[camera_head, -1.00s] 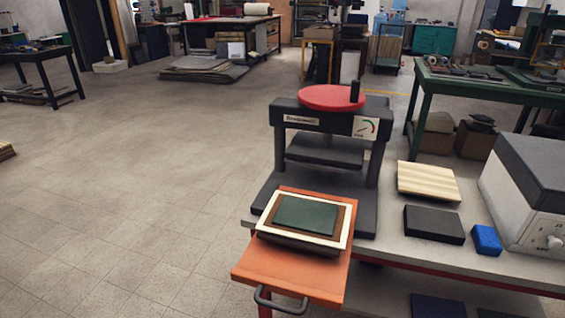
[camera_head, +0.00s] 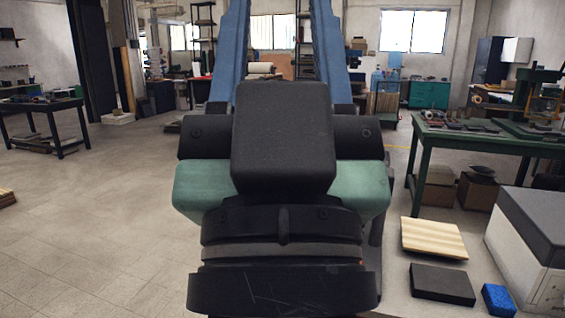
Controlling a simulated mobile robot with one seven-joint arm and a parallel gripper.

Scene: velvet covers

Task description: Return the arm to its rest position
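My arm fills the middle of the head view, with its dark and green links close to the camera and two blue bars rising behind them. My gripper's fingertips do not show. The arm covers nearly all of the press and its orange tray. Only a sliver of the press's dark frame shows at the arm's right edge.
On the bench to the right lie a striped wooden block (camera_head: 433,238), a black block (camera_head: 442,284) and a blue block (camera_head: 498,300). A grey machine (camera_head: 530,245) stands at the far right. A green table (camera_head: 470,140) is behind.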

